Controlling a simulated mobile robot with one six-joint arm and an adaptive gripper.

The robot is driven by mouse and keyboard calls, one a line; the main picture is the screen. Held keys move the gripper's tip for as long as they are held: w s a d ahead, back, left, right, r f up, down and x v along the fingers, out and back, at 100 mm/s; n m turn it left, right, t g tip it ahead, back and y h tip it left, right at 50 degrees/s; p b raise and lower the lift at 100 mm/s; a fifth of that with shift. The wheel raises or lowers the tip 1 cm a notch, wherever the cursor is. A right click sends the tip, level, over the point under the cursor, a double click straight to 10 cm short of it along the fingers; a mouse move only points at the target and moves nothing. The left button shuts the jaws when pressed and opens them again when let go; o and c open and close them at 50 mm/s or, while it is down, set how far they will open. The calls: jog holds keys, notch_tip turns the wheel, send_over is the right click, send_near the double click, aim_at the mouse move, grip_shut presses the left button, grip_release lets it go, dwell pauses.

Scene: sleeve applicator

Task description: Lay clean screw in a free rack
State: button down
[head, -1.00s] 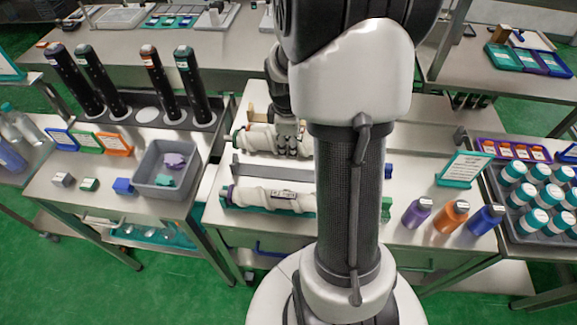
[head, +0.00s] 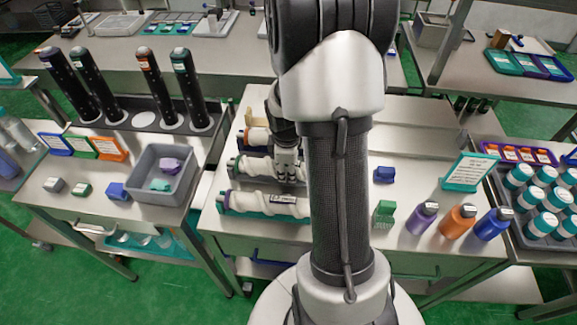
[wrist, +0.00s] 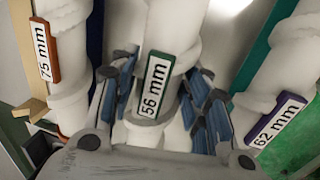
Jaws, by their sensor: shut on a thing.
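My gripper (head: 288,168) is shut on the white screw with the green 56 mm tag (wrist: 156,86); its blue-padded fingers lie on both sides of the shaft. In the head view this screw (head: 250,166) lies lengthwise at the middle rack place, between the other two screws. Whether it bears fully on the rack, I cannot tell. The screw with the orange 75 mm tag (wrist: 44,50) lies behind it, also seen in the head view (head: 258,138). The screw with the purple 62 mm tag (wrist: 276,120) lies in front, in a teal rack (head: 285,219).
A blue block (head: 384,174) and a green block (head: 384,212) stand right of my arm. Purple, orange and blue bottles (head: 458,221) stand at the right front. A grey bin (head: 163,174) and dark upright cylinders (head: 150,88) stand on the left bench.

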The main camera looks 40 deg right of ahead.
jog(key=shift+f, duration=0.1)
jog(key=c, duration=0.9)
grip_release()
notch_tip(320, 180, up, 11)
jog(key=s+a+p, duration=0.1)
jog(key=a+p, duration=0.1)
jog(key=p, duration=0.2)
jog(key=s+a+r+m+t, duration=0.2)
jog(key=s+a+r+m, duration=0.1)
jog(key=a+r, duration=0.8)
jog(key=s+a+r+m, duration=0.1)
jog(key=s+a+r, duration=0.1)
jog(key=s+a, duration=0.1)
jog(key=s+a+r+m+y, duration=0.1)
jog(key=s+a+m, duration=0.1)
jog(key=s+a, duration=0.2)
jog(key=s+a+r+m+t, duration=0.1)
jog(key=s+a+r+m, duration=0.1)
jog(key=s+a, duration=0.1)
jog(key=shift+s+a+r+y, duration=0.3)
jog(key=shift+s, duration=0.1)
